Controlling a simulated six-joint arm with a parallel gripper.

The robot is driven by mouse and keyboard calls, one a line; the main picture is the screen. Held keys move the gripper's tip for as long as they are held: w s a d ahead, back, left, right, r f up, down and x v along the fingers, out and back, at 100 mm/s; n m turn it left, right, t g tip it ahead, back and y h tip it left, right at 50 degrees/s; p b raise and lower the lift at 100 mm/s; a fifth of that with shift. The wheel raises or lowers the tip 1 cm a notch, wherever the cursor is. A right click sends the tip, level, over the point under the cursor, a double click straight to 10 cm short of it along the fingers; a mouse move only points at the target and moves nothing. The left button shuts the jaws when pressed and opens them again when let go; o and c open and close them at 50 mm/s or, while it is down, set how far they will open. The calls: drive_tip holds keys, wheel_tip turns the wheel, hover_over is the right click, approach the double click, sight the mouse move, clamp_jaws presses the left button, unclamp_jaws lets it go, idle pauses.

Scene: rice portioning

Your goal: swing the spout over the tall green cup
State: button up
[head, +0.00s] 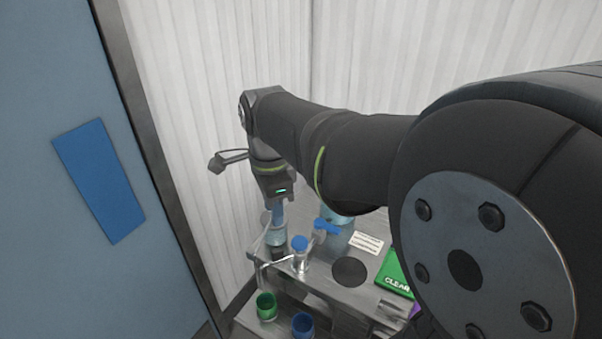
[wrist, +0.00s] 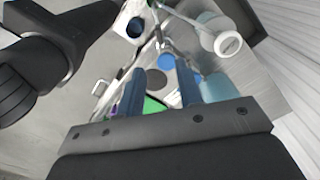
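The green cup (head: 266,306) stands at the front left, below the table's top surface. The spout (head: 262,272) is a thin silver pipe that runs left from the blue-capped post (head: 300,255) and bends down. Its end appears close above the green cup, but I cannot tell if it is centred. My gripper (head: 278,212) points down behind and left of the post. In the wrist view its blue fingers (wrist: 161,68) are apart with nothing held between them. A round blue cap (wrist: 167,61) shows beyond the gap.
A blue cup (head: 302,325) stands right of the green cup. A white-lidded jar (wrist: 228,43) stands near the fingers.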

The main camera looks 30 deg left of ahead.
sight(278, 250)
drive_tip(key=shift+r, duration=1.8)
drive_tip(key=shift+f, duration=0.1)
wheel_tip(278, 250, down, 17)
drive_tip(key=shift+f, duration=0.15)
drive_tip(key=shift+f, duration=0.2)
drive_tip(key=shift+s+d+r+n, duration=0.1)
drive_tip(key=shift+d+r+n, duration=0.05)
drive_tip(key=shift+n, duration=0.25)
drive_tip(key=shift+s+d+n, duration=0.2)
drive_tip(key=shift+d+n, duration=0.2)
drive_tip(key=shift+n, duration=0.5)
idle(0.5)
drive_tip(key=shift+o, duration=0.2)
